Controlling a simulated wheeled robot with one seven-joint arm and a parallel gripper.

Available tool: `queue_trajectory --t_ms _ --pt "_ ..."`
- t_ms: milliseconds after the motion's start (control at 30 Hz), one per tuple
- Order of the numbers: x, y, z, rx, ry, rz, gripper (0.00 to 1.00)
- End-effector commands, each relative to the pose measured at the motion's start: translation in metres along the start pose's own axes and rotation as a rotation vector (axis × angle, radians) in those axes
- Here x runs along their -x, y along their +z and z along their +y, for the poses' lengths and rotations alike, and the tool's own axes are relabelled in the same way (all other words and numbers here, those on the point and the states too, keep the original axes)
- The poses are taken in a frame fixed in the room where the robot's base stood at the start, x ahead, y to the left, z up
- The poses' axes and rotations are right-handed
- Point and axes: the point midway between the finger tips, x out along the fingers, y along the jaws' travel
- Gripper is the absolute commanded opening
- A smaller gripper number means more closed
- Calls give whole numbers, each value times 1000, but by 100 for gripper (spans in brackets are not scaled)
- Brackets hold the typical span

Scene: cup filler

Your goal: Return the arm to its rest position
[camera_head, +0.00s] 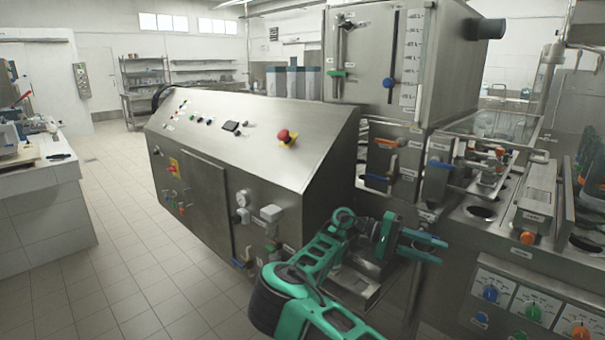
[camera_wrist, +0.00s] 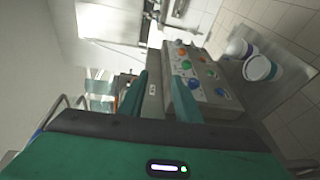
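My green arm reaches out in front of the steel cup filler machine (camera_head: 215,205) in the head view. My gripper (camera_head: 432,248) points to the right, beside the machine's front. Its two teal fingers are apart with nothing between them. In the wrist view the gripper (camera_wrist: 159,80) also shows its two fingers spread, with a grey machine panel seen beyond the gap. No object is held.
The filler's knob panel (camera_head: 530,308) is at the lower right. A steel hopper (camera_head: 385,60) stands above. A red emergency button (camera_head: 286,137) sits on the sloped console. White tubs (camera_wrist: 260,68) show in the wrist view. Tiled floor (camera_head: 110,250) is clear at left.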

Motion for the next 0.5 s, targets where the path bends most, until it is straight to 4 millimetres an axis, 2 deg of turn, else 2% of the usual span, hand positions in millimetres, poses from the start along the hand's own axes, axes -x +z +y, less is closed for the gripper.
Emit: queue_trajectory --t_ms 167,267,500 --pt "-43 -1 12 33 -91 -84 30" --pt "-76 2 18 58 -161 -143 30" --pt "-150 20 25 122 -357 -268 30"
